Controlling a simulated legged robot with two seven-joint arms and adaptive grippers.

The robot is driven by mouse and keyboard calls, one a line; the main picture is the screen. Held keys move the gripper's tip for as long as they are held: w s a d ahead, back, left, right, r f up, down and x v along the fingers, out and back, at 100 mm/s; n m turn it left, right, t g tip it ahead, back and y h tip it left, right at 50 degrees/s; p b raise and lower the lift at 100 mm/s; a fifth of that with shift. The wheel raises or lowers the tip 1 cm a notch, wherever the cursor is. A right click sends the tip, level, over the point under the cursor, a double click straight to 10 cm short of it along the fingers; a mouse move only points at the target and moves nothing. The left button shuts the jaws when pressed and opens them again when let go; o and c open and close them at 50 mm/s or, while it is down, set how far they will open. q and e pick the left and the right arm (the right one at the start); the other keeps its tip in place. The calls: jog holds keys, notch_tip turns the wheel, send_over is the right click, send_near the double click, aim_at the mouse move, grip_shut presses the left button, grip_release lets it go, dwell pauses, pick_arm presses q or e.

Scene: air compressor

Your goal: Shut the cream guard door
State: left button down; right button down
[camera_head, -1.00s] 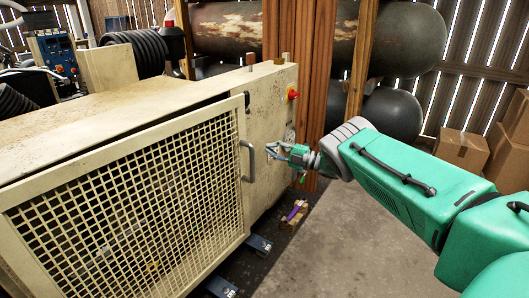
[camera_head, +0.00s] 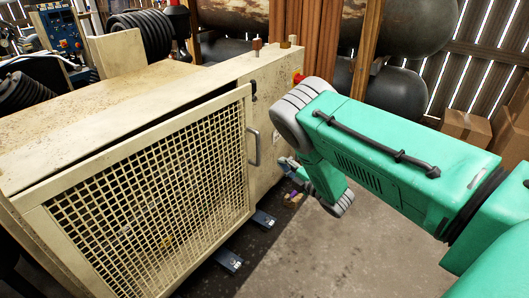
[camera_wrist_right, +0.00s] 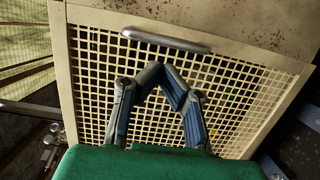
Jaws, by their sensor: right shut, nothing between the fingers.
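The cream guard door (camera_head: 150,190) is a framed mesh panel on the front of the cream compressor housing (camera_head: 160,85). A dark gap shows along its top edge, so it looks slightly ajar; how far is hard to tell. Its grey handle (camera_head: 254,147) is at the right edge. My right gripper (camera_head: 287,165) is right of the handle, partly hidden by my right arm. In the right wrist view, the fingers (camera_wrist_right: 160,70) are shut and empty in front of the mesh door (camera_wrist_right: 240,95), just below the handle (camera_wrist_right: 166,40) in the picture. My left gripper is out of view.
Blue-grey feet (camera_head: 230,260) stick out on the floor under the housing. A red knob (camera_head: 298,78) sits on the housing behind my arm. Cardboard boxes (camera_head: 465,127) stand at the right.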

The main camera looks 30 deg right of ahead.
aim_at(259, 147)
jog(key=w, duration=0.2)
jog(key=w+a+b, duration=0.1)
jog(key=w, duration=0.5)
jog(key=shift+a+b, duration=0.2)
jog(key=shift+b, duration=0.2)
jog(key=shift+w+d, duration=0.1)
jog(key=shift+w, duration=0.5)
jog(key=shift+r, duration=0.1)
jog(key=shift+n+y, duration=0.5)
jog(key=shift+y, duration=0.3)
jog(key=b+x, duration=0.4)
jog(key=x, duration=0.1)
jog(key=shift+f, duration=0.25)
jog(key=shift+w+a+r+b, duration=0.35)
jog(key=shift+w+r+b, duration=0.05)
jog(key=shift+w, duration=0.25)
jog(key=shift+f, duration=0.1)
